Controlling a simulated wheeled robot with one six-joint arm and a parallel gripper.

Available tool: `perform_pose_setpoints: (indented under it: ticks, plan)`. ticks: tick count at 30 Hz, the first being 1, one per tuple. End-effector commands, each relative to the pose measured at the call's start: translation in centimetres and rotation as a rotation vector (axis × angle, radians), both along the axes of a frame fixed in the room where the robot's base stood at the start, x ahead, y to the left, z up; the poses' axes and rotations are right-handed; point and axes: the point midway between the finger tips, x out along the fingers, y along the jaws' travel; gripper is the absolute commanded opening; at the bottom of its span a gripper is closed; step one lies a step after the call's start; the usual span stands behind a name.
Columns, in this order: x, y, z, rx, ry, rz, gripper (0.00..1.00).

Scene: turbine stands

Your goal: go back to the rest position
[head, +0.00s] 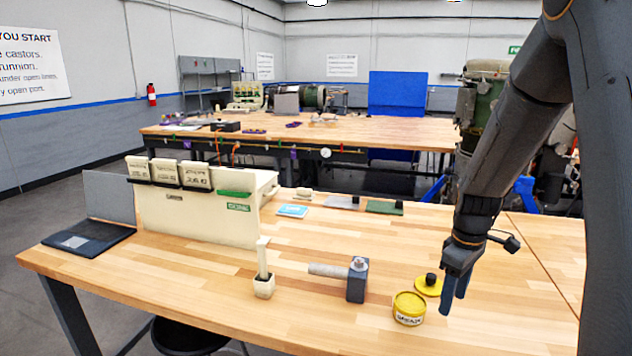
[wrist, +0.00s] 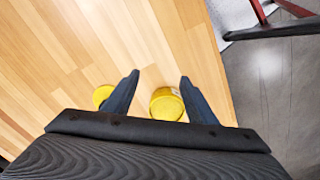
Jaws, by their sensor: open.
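My gripper (head: 455,292) is open and empty above the right part of the wooden workbench (head: 330,325). Its two dark fingers (wrist: 158,82) point down at the bench in the wrist view, spread apart with nothing between their tips. The yellow grease tin (head: 409,309) stands open-topped just left of the gripper in the head view. It also shows in the wrist view (wrist: 166,104), partly hidden near one finger. A yellow lid with a black knob (head: 428,284) lies on the bench behind the tin, close to the fingers.
A dark block with a grey cylinder (head: 357,280) and a small cream holder (head: 263,286) stand left of the tin. A cream cabinet (head: 200,215) and a laptop (head: 90,238) are farther left. Flat blue and green items lie at the back. The front bench area is clear.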

Motion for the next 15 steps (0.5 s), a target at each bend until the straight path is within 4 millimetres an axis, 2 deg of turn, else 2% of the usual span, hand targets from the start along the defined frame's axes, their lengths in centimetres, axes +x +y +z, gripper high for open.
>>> perform_pose_setpoints:
  ticks: [8, 15]
  plan:
    - [-2.4, 3.6, 0.0, 0.0, -0.027, -0.142, 0.52]
    - [-6.5, 7.9, -0.5, 0.009, -0.061, -0.35, 0.52]
